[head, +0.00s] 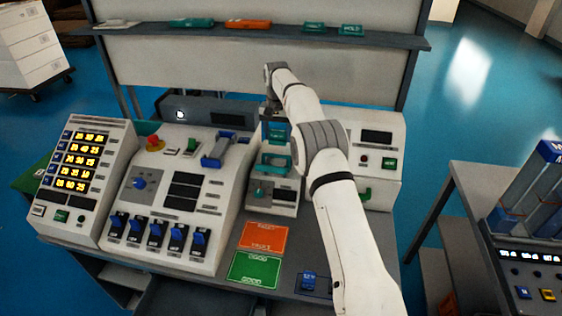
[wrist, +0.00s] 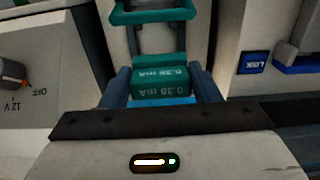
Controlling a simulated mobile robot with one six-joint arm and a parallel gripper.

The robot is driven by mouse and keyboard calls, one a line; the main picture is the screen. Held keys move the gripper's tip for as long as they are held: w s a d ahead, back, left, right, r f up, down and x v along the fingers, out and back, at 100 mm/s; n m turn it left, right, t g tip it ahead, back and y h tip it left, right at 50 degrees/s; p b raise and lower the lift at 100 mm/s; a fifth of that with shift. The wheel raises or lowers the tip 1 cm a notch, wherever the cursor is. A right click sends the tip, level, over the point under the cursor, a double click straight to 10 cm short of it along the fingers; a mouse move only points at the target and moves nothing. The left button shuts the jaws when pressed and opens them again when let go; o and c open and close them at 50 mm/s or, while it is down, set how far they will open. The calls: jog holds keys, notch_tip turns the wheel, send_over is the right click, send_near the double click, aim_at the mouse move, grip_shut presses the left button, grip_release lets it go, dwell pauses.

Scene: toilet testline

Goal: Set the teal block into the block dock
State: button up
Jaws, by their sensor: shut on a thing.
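The teal block (wrist: 160,82), marked "0.35 mA", is between the two fingers of my gripper (wrist: 162,92) in the wrist view. The fingers are shut on its sides. In the head view my gripper (head: 273,112) is over the back of the bench, and the arm hides part of that area. A teal frame (head: 272,161) stands in front of it; a teal frame also shows just beyond the block in the wrist view (wrist: 152,17). I cannot tell for sure which part is the block dock, or whether the block touches it.
A meter panel (head: 84,180) and a switch console (head: 172,195) stand left. A white unit (head: 377,140) stands right. Orange (head: 262,237) and green (head: 254,269) mats lie in front. A shelf (head: 250,36) with several small blocks runs behind the arm.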

jog(key=f, duration=0.2)
jog(key=f+p, duration=0.1)
jog(key=f, duration=0.5)
jog(key=shift+s+d+f, duration=0.1)
jog(key=shift+d+f, duration=0.15)
jog(key=o, duration=1)
jog(key=shift+f, duration=0.1)
jog(key=shift+o, duration=0.2)
